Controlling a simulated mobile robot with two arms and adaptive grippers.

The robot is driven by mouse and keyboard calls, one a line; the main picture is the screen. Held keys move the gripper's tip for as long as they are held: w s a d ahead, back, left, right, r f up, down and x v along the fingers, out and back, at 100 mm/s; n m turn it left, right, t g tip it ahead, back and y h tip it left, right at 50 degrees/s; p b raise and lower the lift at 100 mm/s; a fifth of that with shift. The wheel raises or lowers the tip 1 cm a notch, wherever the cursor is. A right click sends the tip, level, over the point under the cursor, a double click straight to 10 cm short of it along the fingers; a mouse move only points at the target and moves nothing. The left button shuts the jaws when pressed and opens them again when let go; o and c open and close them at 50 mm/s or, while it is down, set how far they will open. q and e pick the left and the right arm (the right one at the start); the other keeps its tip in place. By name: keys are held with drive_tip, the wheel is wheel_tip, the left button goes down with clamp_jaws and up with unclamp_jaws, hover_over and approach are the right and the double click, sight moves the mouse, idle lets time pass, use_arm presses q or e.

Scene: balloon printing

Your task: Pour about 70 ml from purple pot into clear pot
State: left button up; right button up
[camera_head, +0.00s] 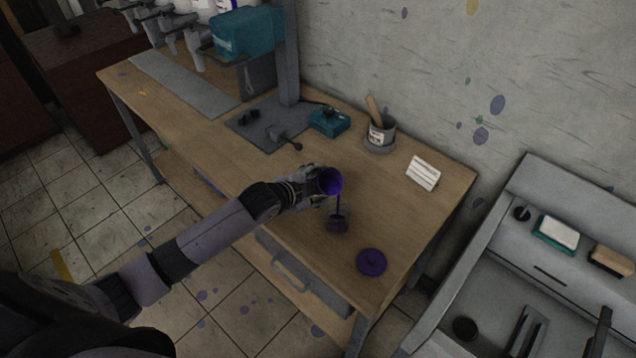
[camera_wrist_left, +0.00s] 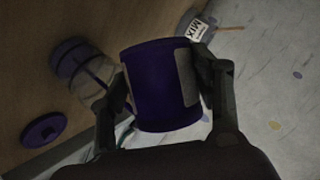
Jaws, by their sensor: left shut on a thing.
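My left gripper (camera_head: 318,187) is shut on the purple pot (camera_head: 331,181), which is tipped over above the table with its mouth facing down and right. In the left wrist view the purple pot (camera_wrist_left: 160,88) sits between both fingers, with a pale label on its side. A thin purple stream runs from its mouth down to the clear pot (camera_head: 337,224) standing on the table. The clear pot (camera_wrist_left: 84,68) shows purple liquid inside in the left wrist view; its exact level is hard to read. My right gripper is not in view.
A purple lid (camera_head: 371,262) lies on the table near the front edge. A grey tin with a wooden stick (camera_head: 381,134), a white card (camera_head: 423,173) and a teal box (camera_head: 329,122) stand toward the wall. A grey sink unit (camera_head: 560,260) is at the right.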

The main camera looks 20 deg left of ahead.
use_arm(q)
drive_tip(key=shift+y+p, duration=0.3)
drive_tip(key=shift+p, duration=0.15)
idle(1.2)
drive_tip(key=shift+d+m+t+y+p, duration=0.1)
drive_tip(key=shift+m+t+y+p, duration=0.4)
drive_tip(key=shift+m+p, duration=0.2)
idle(2.6)
drive_tip(key=shift+r+n+g+h+p, duration=0.25)
drive_tip(key=shift+n+g+h+p, duration=0.05)
drive_tip(key=shift+p, duration=0.55)
drive_tip(key=shift+f+n+h, duration=0.25)
drive_tip(key=shift+n+h, duration=0.05)
